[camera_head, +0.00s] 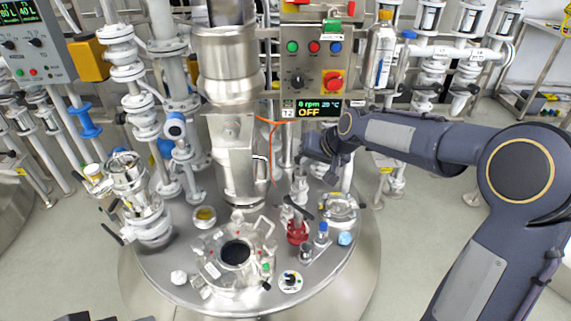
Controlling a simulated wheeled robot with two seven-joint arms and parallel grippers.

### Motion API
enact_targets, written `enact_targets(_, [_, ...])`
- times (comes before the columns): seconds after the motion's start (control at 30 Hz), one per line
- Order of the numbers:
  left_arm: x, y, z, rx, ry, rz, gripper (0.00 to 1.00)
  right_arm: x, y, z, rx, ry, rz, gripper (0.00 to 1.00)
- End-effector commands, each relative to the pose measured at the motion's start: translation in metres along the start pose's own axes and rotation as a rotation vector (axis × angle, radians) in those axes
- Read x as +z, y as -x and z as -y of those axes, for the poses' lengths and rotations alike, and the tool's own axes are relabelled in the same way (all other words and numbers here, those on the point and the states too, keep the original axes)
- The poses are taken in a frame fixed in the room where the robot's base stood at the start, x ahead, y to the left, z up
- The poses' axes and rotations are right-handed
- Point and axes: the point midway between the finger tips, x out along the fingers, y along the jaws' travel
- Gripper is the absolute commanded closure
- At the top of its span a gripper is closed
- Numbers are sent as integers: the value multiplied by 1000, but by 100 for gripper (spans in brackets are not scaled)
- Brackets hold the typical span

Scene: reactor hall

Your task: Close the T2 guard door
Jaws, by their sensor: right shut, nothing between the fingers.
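The T2 guard (226,150) is the grey metal housing around the agitator shaft, under the large silver motor column. What looks like its door handle (262,168) stands at its right edge. How far the door is swung cannot be clearly told from here. My right gripper (308,168) is to the right of the guard and handle, apart from them in the picture. It is shut and empty, partly hidden by its own dark wrist. The T2 display (311,108) reads 0 rpm and OFF. My left gripper is not in view.
The round steel vessel lid (180,262) below carries an open port (236,252), a red valve (298,230), a blue-capped bottle (322,235) and other fittings. An orange cable (273,140) runs beside the guard. White pipework crowds the left.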

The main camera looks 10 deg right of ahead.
Motion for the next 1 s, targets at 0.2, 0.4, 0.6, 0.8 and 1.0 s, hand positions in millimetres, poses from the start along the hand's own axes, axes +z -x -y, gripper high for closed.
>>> enact_targets(0.2, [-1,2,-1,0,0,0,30,2,-37,0,1,0,6,100])
enact_targets(0.4, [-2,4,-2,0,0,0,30,2,-80,0,1,0,6,100])
enact_targets(0.6, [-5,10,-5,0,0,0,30,0,-101,20,-1,5,2,100])
enact_targets(0.8, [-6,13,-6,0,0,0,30,-1,-108,34,0,2,1,100])
enact_targets(1.0, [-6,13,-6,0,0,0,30,0,-110,36,1,0,1,100])
